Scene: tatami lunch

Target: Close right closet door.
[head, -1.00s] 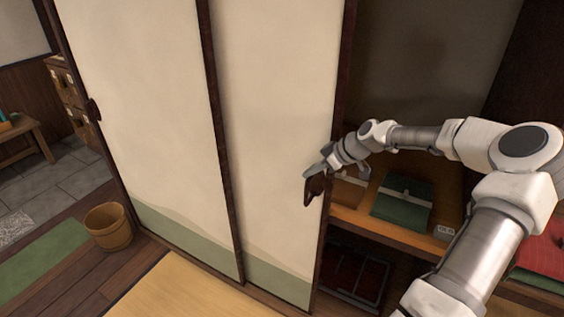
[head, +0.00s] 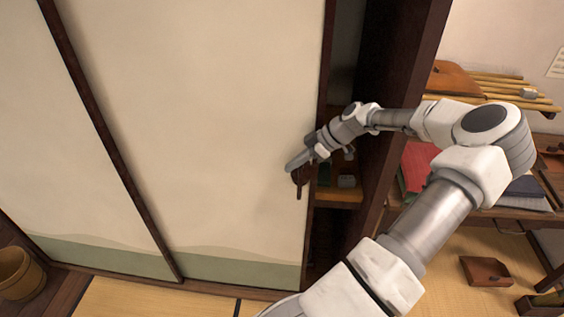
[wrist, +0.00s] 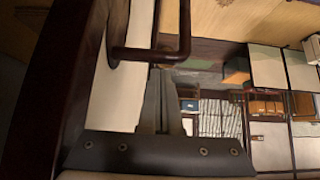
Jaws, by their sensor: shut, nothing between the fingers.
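The right closet door (head: 220,130) is a cream sliding panel with a green lower band and dark edges. It covers most of its bay; a narrow dark gap (head: 345,70) stays open at its right. Its dark handle (head: 301,180) is near the right edge and also shows in the wrist view (wrist: 150,54). My gripper (head: 292,165) is shut and empty, right at the handle. In the wrist view the closed fingers (wrist: 161,100) point past the handle bar; I cannot tell whether they touch it.
The dark closet post (head: 400,80) stands right of the gap. Through the gap a wooden shelf (head: 340,193) shows. A low shelf unit with books is farther right. A wooden bucket (head: 16,273) stands at lower left.

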